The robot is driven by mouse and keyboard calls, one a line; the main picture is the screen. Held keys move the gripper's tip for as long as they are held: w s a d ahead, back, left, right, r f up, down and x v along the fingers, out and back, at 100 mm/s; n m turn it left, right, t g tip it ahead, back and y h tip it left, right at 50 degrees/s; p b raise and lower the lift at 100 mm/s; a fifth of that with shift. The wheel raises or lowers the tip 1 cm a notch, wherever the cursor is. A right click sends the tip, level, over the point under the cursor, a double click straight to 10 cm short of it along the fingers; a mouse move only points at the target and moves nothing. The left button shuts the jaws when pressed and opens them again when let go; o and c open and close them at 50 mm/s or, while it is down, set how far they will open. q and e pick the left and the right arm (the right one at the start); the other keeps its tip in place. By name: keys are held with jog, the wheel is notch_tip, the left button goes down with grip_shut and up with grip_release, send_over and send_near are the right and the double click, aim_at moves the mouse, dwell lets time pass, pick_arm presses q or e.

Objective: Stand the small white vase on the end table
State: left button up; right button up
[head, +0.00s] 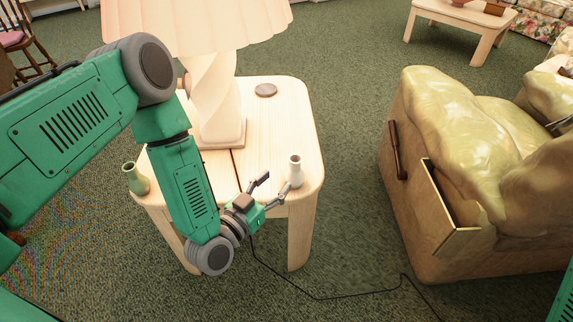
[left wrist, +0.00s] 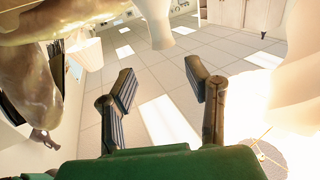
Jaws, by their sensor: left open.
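The small white vase (head: 296,172) is upright at the front right corner of the end table (head: 285,120), and looks to stand on its top. My left gripper (head: 277,181) is open at the table's front edge, its fingers pointing towards the vase. One fingertip is close to the vase's lower part; I cannot tell whether they touch. In the left wrist view a pale shape that looks like the vase (left wrist: 156,22) shows at the top, beyond the open fingers (left wrist: 160,76).
A large lamp (head: 215,110) stands on the table behind my left arm. A green vase (head: 137,178) is at the front left corner and a round coaster (head: 266,90) at the back. An armchair (head: 440,150) stands to the right, with a cord (head: 345,297) on the carpet.

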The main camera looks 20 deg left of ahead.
pick_arm(q)
jog(key=s+f+g, duration=0.9)
jog(key=s+f, duration=0.1)
jog(key=s, duration=0.2)
jog(key=s+a+n+g+y, duration=0.1)
jog(key=s+a+g+y, duration=0.1)
jog(key=s+a+g, duration=0.2)
jog(key=s+a+n+g+y, duration=0.1)
jog(key=s+a, duration=0.4)
jog(key=s, duration=0.6)
jog(key=g+y, duration=0.1)
jog(key=g, duration=0.1)
jog(key=shift+s+f+n+g+y, duration=0.2)
jog(key=shift+f+n+g+y, duration=0.1)
jog(key=shift+g, duration=0.1)
